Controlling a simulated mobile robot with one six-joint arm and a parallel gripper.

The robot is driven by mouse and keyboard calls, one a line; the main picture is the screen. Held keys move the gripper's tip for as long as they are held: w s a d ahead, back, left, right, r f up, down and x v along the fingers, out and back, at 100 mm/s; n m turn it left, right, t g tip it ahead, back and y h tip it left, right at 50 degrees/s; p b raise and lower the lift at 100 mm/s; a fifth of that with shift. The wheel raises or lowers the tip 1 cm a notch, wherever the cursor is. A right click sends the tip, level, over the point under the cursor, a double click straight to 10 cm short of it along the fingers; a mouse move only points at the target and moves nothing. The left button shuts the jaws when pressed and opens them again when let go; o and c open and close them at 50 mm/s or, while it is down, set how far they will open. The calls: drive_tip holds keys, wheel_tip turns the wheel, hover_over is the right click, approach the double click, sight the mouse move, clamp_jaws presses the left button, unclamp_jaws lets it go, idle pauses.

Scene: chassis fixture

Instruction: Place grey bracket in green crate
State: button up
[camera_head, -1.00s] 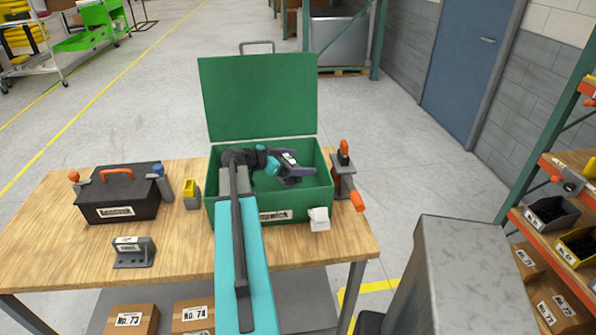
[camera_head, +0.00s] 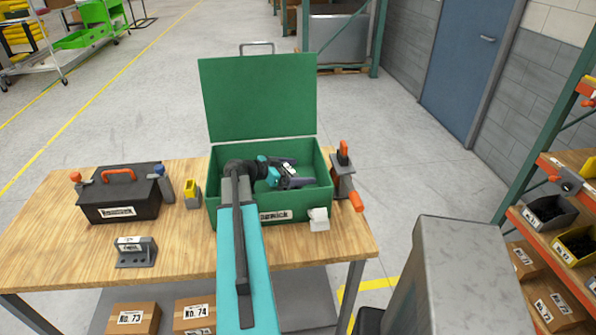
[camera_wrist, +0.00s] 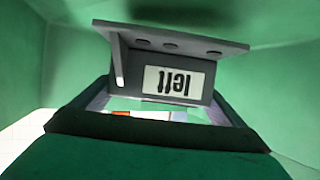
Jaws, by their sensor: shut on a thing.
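The green crate (camera_head: 297,208) stands on the workbench with its lid (camera_head: 258,97) raised at the back. My gripper (camera_head: 287,176) is inside the crate, toward its right half. It is shut on a grey bracket, which fills the upper middle of the wrist view (camera_wrist: 125,62). That bracket has a flange with several holes and a white label reading "left" upside down. Green walls surround it in the wrist view. Whether it touches the crate floor cannot be told. A second grey bracket (camera_head: 136,258) with a white label lies on the bench at the left.
A black toolbox (camera_head: 115,200) with an orange handle stands at the left of the bench. A small yellow-topped bin (camera_head: 192,193) is beside the crate. Bare wood (camera_head: 60,245) lies front left.

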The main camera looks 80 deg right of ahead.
drive_tip(key=shift+f+b, duration=0.6)
drive_tip(key=shift+b, duration=0.6)
drive_tip(key=o, duration=1)
drive_tip(key=shift+c, duration=0.2)
drive_tip(key=shift+o, duration=0.6)
drive_tip(key=shift+a+f, duration=0.1)
drive_tip(key=shift+f, duration=0.05)
drive_tip(key=shift+s, duration=0.1)
drive_tip(key=shift+r+p, duration=0.2)
drive_tip(key=shift+p, duration=0.3)
drive_tip(key=shift+r+p, duration=0.55)
drive_tip(key=shift+p, duration=0.15)
drive_tip(key=b+v, duration=0.5)
drive_tip(key=v, duration=0.7)
drive_tip(key=shift+r, duration=0.15)
